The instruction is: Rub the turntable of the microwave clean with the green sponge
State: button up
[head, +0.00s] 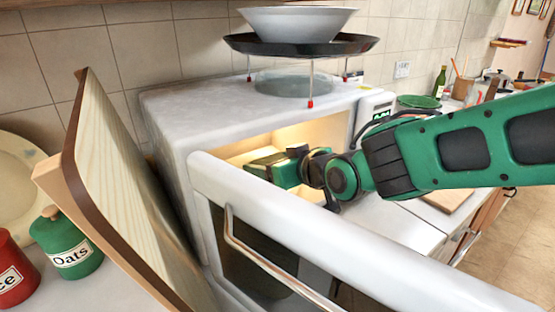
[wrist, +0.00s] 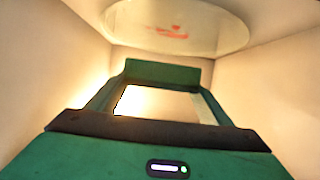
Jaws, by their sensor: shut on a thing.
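The white microwave (head: 175,108) stands on the counter with its door (head: 325,225) open toward me. My gripper (head: 270,166) is inside the lit cavity, reaching in over the door. In the wrist view my gripper (wrist: 160,84) is shut on the green sponge (wrist: 165,70), which spans between the fingertips. The round turntable (wrist: 225,32) is at the top of the wrist view, beyond the sponge, with a red smear (wrist: 172,32) on it. I cannot tell whether the sponge touches the turntable. In the head view the turntable is hidden.
On the microwave are a glass dome (head: 290,84) and a dark raised tray (head: 265,46) bearing a white bowl (head: 297,22). A leaning wooden board (head: 115,190), a green oats jar (head: 66,243) and a red jar (head: 14,272) stand left. The cavity walls are close around my gripper.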

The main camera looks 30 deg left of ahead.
jog(key=shift+f, duration=2.4)
jog(key=shift+f, duration=0.95)
jog(key=shift+w+a, duration=0.55)
jog(key=shift+a, duration=0.55)
jog(key=shift+w+a, duration=0.6)
jog(key=shift+a, duration=0.5)
jog(key=shift+w+a, duration=0.55)
jog(key=shift+a, duration=0.55)
jog(key=shift+d, duration=0.15)
